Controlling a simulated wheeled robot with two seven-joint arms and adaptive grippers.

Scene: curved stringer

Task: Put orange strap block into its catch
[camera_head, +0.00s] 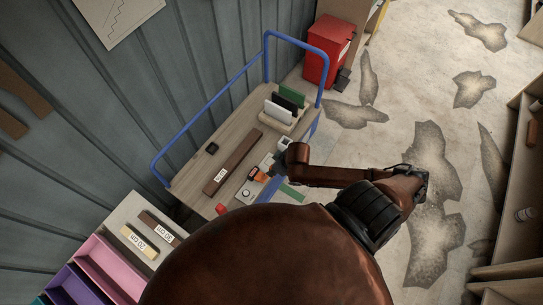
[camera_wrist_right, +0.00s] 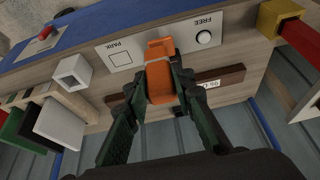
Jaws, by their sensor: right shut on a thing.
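The orange strap block (camera_wrist_right: 160,80) is between the two fingers of my right gripper (camera_wrist_right: 162,88) in the wrist view, and the gripper is shut on it. It overlaps the white plate marked PARK and FREE (camera_wrist_right: 140,52); whether it touches the plate I cannot tell. In the head view the orange block (camera_head: 258,175) shows at the end of my right arm, over the cart's near side. A white square open-ended holder (camera_wrist_right: 73,73) stands beside the plate's PARK end; I cannot tell whether it is the catch. My left gripper is not in view.
The wooden cart top (camera_head: 200,170) has blue rails (camera_head: 215,105). On it are a long brown bar (camera_head: 232,161), a rack of upright panels (camera_head: 283,105) and a small black item (camera_head: 211,148). A red bin (camera_head: 326,50) stands behind. A yellow block (camera_wrist_right: 280,16) is at the wrist view's upper right.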

